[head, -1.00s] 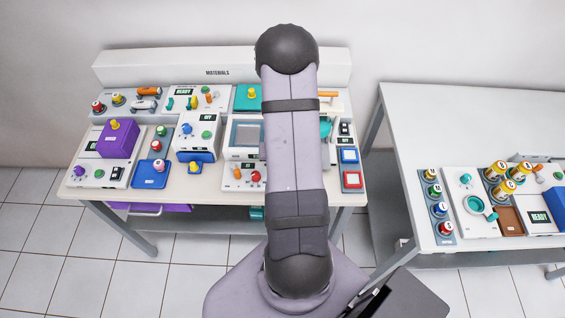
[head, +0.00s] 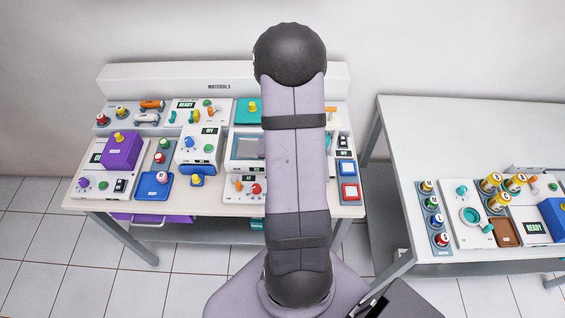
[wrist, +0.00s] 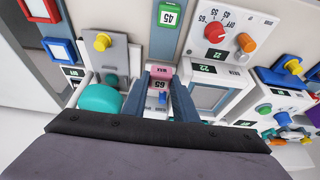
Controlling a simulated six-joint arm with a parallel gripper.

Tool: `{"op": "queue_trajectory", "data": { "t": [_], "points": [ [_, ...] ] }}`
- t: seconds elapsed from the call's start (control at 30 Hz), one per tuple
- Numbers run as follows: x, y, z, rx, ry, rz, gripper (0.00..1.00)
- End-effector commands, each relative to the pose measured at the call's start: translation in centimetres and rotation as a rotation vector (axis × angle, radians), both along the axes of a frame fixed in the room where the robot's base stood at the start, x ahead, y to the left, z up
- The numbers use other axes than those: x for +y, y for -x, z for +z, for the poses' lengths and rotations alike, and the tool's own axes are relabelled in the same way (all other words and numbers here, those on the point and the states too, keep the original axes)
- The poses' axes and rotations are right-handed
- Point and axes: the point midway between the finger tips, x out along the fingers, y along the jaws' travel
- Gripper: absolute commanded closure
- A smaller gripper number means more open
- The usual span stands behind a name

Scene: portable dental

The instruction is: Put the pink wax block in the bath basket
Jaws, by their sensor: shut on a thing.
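My gripper (wrist: 162,79) shows in the wrist view, with its two dark blue-grey fingers shut on a small pink block (wrist: 160,71), the pink wax block. A bath with a grey-framed opening (wrist: 207,97) lies just right of the fingers in the wrist view. The bath also shows in the head view (head: 244,148), partly behind my arm. I cannot make out a basket inside it. My arm hides the gripper and the block in the head view.
A panel with red and orange knobs (wrist: 230,40) adjoins the bath. A round teal thing (wrist: 100,98) stands left of the fingers. A purple box (head: 121,151) and several devices crowd the left table. The right table (head: 450,130) has free room at its back.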

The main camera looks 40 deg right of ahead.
Motion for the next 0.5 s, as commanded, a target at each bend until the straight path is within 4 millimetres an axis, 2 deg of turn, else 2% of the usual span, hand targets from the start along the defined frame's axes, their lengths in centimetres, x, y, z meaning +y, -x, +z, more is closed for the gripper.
{"op": "queue_trajectory", "data": {
  "t": [0.03,0.13,0.5],
  "points": [
    [0.0,0.0,1.0,0.000,-0.001,-0.001,0.95],
    [0.0,0.0,1.6,0.001,-0.001,0.000,0.95],
    [0.5,-0.5,2.2,-0.002,0.000,0.022,0.95]
  ]
}}
